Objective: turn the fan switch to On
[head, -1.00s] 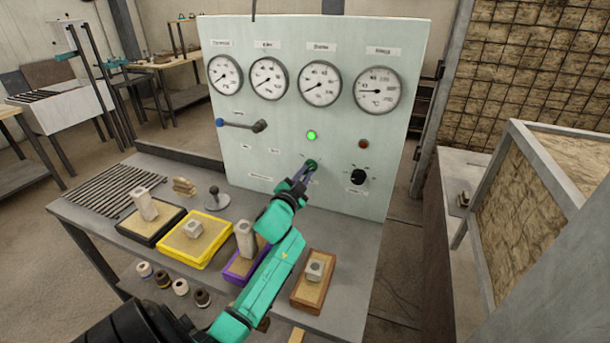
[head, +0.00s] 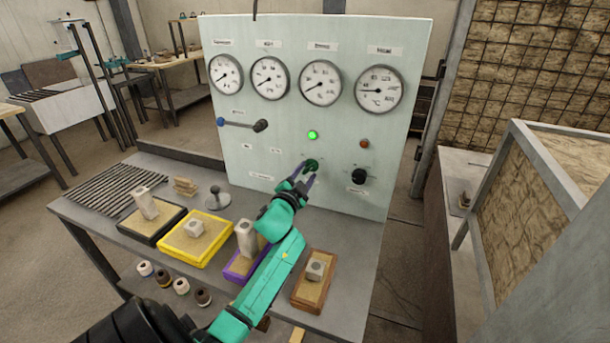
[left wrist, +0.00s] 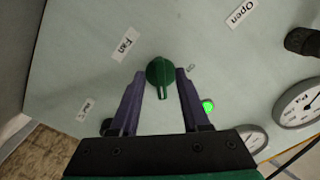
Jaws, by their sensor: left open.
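The fan switch is a green knob (head: 311,165) on the pale panel (head: 290,125), below a lit green lamp (head: 312,135). In the left wrist view the green knob (left wrist: 160,72) sits beside a label reading Fan (left wrist: 124,43). My left gripper (head: 307,178) is at the panel, just below and in front of the knob. In the left wrist view its two purple fingers (left wrist: 160,85) are open, one on each side of the knob's lower part, with gaps showing between fingers and knob. My right gripper is not in view.
A black knob (head: 359,176) and a dark red lamp (head: 364,144) are right of the fan switch. A lever (head: 240,125) and several gauges (head: 320,83) are also on the panel. Trays, including a yellow one (head: 178,259), stand on the bench below.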

